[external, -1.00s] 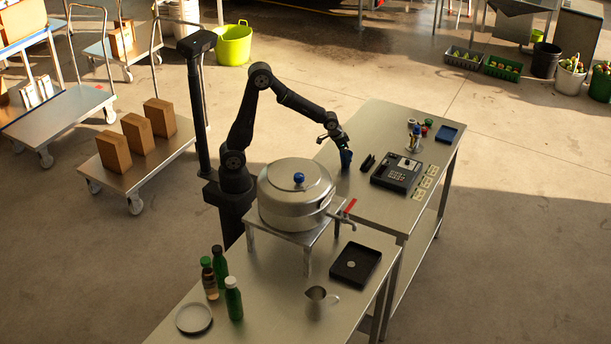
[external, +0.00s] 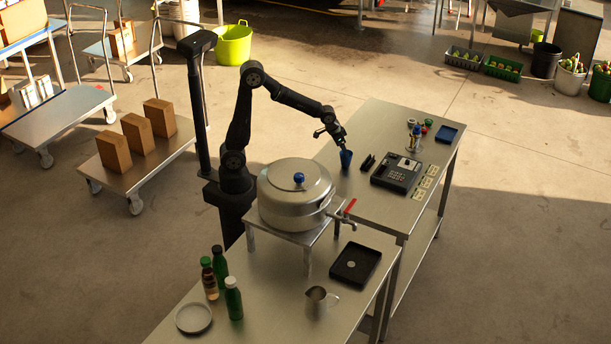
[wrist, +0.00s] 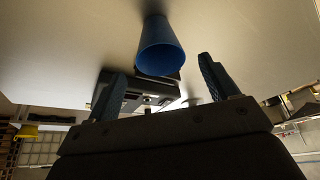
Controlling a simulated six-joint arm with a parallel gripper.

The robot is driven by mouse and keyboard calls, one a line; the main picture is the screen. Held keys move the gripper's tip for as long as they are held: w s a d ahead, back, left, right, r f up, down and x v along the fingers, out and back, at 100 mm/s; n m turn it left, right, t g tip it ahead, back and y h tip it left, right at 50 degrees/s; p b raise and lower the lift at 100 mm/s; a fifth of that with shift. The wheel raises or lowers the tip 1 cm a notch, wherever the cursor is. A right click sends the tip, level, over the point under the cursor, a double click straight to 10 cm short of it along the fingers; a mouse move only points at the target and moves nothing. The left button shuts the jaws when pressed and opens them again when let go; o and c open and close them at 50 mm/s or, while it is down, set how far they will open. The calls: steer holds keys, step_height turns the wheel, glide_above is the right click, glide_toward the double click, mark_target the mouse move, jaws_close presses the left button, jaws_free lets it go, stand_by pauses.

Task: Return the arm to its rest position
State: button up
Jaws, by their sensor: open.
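My gripper (external: 342,145) hangs just above a blue cup (external: 346,159) on the far steel table (external: 385,125). In the wrist view the two fingers of my gripper (wrist: 160,88) stand wide apart with nothing between them. The blue cup (wrist: 158,50) shows beyond the fingertips, apart from them. It stands on the table and is not held. My arm is bent, raised at the elbow and stretched out to the right over the table.
A large steel pot (external: 296,195) with a blue knob and red-handled tap stands near my arm. A dark cash register (external: 396,173) and a small black holder (external: 368,162) are right of the cup. Bottles, a jug (external: 318,299) and a black tray (external: 355,264) are on the near table.

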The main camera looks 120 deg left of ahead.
steer(key=x, duration=0.5)
steer(key=shift+f, duration=0.35)
steer(key=w+d+r, duration=0.2)
steer(key=d+r, duration=0.9)
steer(key=d, duration=0.1)
step_height(320, 180, up, 25)
steer(key=w+d+r+m, duration=0.1)
steer(key=w+d+r, duration=0.1)
steer(key=w+d, duration=0.2)
steer(key=shift+w+m+h, duration=0.3)
steer(key=shift+w, duration=0.1)
steer(key=s+a+n, duration=0.1)
steer(key=s+a, duration=0.3)
steer(key=s, duration=0.1)
step_height(320, 180, down, 14)
steer(key=shift+a+n, duration=0.3)
